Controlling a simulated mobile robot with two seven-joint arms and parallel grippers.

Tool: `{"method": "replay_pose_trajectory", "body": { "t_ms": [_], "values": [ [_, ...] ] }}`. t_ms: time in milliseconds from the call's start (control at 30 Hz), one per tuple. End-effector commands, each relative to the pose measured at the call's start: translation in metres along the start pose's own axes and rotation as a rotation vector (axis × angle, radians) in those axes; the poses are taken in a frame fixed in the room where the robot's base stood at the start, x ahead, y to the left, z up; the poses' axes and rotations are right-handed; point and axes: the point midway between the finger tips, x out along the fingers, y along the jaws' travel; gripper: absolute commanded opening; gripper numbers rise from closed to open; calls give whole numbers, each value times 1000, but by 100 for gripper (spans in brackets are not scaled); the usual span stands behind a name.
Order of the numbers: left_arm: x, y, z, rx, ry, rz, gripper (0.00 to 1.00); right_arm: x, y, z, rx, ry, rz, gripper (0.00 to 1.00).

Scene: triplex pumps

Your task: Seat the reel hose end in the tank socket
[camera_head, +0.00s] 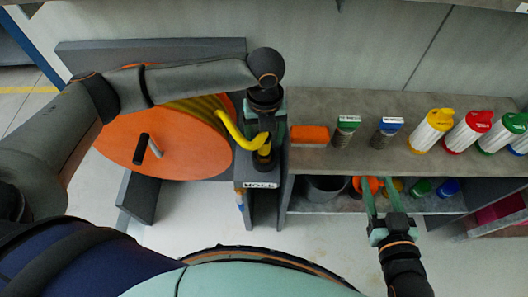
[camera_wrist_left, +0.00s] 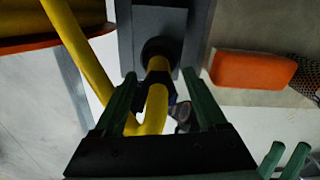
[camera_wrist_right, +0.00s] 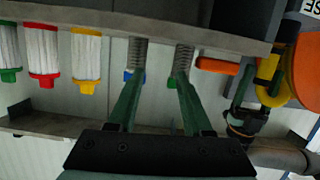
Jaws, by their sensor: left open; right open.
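The orange reel (camera_head: 150,160) carries the yellow hose (camera_head: 196,108) at the left in the head view. The hose loops to a dark post labelled HOSE (camera_head: 261,185). In the left wrist view, the hose end with its dark collar (camera_wrist_left: 158,78) meets a round dark opening (camera_wrist_left: 158,48); how deep it sits is unclear. My left gripper (camera_head: 265,128) is open, its green fingers on either side of the hose (camera_wrist_left: 156,108), apparently not closed on it. My right gripper (camera_head: 378,183) is open and empty before the shelf. I cannot identify the tank socket for certain.
On the grey bench (camera_head: 350,158) stand an orange block (camera_head: 310,135), two coil-like parts with green (camera_head: 347,123) and blue (camera_head: 389,125) tops, and several coloured-cap filters (camera_head: 432,130). The lower shelf holds a dark bucket (camera_head: 325,188) and coloured round items. Floor in front is clear.

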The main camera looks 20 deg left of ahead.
Motion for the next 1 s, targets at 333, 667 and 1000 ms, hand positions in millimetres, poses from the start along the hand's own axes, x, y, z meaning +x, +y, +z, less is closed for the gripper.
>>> {"method": "replay_pose_trajectory", "body": {
  "t_ms": [333,667,1000],
  "values": [
    [35,2,-2,-1,1,2,74,-5,6,-71,-84,287,12,50],
    [44,2,-1,1,-1,1,74,-11,6,-94,-110,377,13,50],
    [44,2,-1,0,0,1,51,-11,6,-94,-110,375,13,50]
  ]
}}
